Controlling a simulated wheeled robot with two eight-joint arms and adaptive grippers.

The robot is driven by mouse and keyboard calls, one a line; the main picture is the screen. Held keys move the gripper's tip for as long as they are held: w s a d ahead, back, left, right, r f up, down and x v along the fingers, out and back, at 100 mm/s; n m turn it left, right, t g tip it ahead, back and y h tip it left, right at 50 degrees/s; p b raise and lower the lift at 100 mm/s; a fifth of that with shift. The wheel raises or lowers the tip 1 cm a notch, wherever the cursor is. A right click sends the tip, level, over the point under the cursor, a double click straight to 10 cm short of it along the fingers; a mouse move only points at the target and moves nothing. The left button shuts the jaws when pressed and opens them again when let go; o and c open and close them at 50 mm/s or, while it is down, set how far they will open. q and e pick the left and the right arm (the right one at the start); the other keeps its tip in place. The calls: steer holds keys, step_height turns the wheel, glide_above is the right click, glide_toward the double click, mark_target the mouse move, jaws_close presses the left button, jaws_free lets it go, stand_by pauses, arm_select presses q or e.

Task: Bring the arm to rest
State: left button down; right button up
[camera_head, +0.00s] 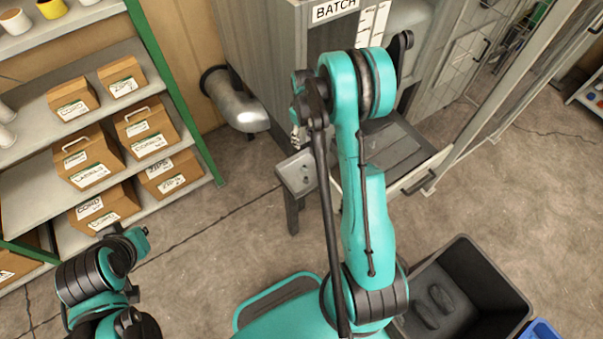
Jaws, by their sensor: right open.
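My right arm (365,200) rises from the bottom middle and bends over at the top. My right gripper (298,138) hangs near its upper left end, open, in front of the grey batch machine (265,60). It appears above a small grey ledge (298,172); the exact gap cannot be told. I see nothing held in it, though the arm partly hides the view. Part of my left arm (95,280) shows folded at the lower left; its gripper cannot be made out.
A green-framed shelf (160,90) with several cardboard boxes (90,160) stands at left. A metal pipe (237,108) sticks out beside the machine. A dark open bin (497,285) and a blue container (541,331) are at lower right. Bare floor (235,235) lies between shelf and machine.

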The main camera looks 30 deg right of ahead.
steer(key=shift+r, duration=1)
steer(key=s+a+r+m+t+b, duration=0.1)
steer(key=s+a+r+t+b, duration=0.1)
steer(key=s+a+r, duration=0.3)
steer(key=s+a+r+t+b, duration=0.1)
steer(key=s+a+r, duration=0.15)
steer(key=r, duration=0.45)
steer(key=s+a+r+m+t+b, duration=0.1)
steer(key=s+a+t+b, duration=0.2)
steer(key=s+a, duration=0.5)
steer(key=s+t, duration=0.1)
steer(key=s, duration=0.2)
steer(key=shift+s+r+m, duration=0.2)
steer(key=shift+r+m, duration=0.05)
steer(key=shift+m, duration=0.15)
steer(key=shift+c, duration=0.3)
